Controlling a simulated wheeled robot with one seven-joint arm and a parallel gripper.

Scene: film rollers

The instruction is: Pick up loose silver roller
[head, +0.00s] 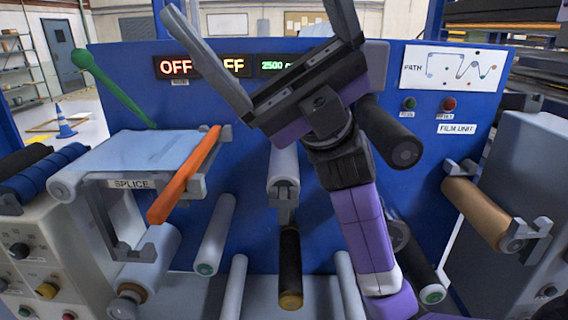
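My gripper (255,10) is raised high in front of the blue panel, its two long grey fingers spread wide with nothing between them. Several silver rollers show below it. One with a green end cap (216,233) is left of centre. Another (284,170) sits at a grey bracket in the middle. Two more, a left one (233,288) and a right one (348,285), are low in the picture and cut off by its lower edge. A thicker silver roller (148,265) is under the splice table. I cannot tell which one is loose. My arm hides part of the panel's right half.
An orange bar (186,176) lies along the edge of the splice table (125,150), and a green-knobbed lever (112,88) rises behind it. Black rollers stand at centre (290,267) and right of my arm (392,135). A brown roller (477,208) is at right.

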